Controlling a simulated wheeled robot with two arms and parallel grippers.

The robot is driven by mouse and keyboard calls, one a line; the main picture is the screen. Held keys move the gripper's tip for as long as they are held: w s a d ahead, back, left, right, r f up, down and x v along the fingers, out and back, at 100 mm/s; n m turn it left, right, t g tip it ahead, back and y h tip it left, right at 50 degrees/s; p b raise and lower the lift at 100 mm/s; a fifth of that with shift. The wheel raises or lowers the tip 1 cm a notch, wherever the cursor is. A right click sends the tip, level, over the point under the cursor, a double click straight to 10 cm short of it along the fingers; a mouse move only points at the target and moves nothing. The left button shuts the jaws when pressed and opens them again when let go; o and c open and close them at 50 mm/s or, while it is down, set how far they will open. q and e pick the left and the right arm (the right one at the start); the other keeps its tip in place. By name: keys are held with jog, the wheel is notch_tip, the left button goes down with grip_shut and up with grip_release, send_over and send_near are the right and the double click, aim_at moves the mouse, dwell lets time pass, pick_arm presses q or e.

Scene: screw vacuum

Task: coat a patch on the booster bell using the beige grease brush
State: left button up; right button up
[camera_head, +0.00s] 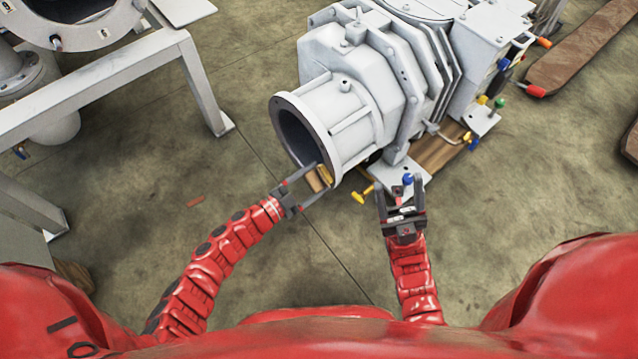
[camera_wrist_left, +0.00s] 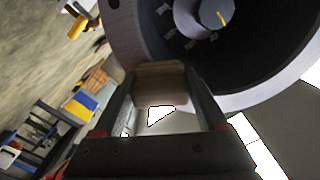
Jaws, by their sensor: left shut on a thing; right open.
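The beige grease brush (camera_head: 316,181) is held between the fingers of my left gripper (camera_head: 319,179), which is shut on it. In the left wrist view the beige block of the brush (camera_wrist_left: 160,85) sits between the two fingers (camera_wrist_left: 163,100). The booster bell (camera_head: 345,140) is the pale grey, open-ended cylinder of the machine, with a round flanged rim and a dark inside. The brush is at the lower edge of that rim; I cannot tell whether it touches. In the left wrist view the bell's rim (camera_wrist_left: 122,30) lies just beyond the brush. My right gripper (camera_head: 400,188) is open, below the machine's base.
A blue knob (camera_head: 408,179) is by my right gripper, and a yellow handle (camera_head: 360,193) sits between the grippers. A grey metal frame (camera_head: 90,80) stands at the left. A wooden beam (camera_head: 580,45) lies at the upper right. The floor around is mostly clear.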

aim_at(336, 180)
pick_arm(q)
jog(key=shift+r+p, duration=0.7)
jog(key=shift+r, duration=0.1)
jog(key=shift+s+d+f, duration=0.1)
jog(key=shift+s+d, duration=0.1)
jog(key=shift+s, duration=0.1)
jog(key=shift+s+d, duration=0.5)
jog(key=shift+s, duration=0.2)
jog(key=shift+s+d, duration=0.45)
jog(key=shift+s, duration=0.25)
jog(key=shift+s+a, duration=0.1)
jog(key=shift+a, duration=0.05)
jog(key=shift+p+v, duration=1)
jog(key=shift+v, duration=1.85)
jog(key=shift+a, duration=0.1)
jog(key=v, duration=0.3)
jog(key=shift+p, duration=0.4)
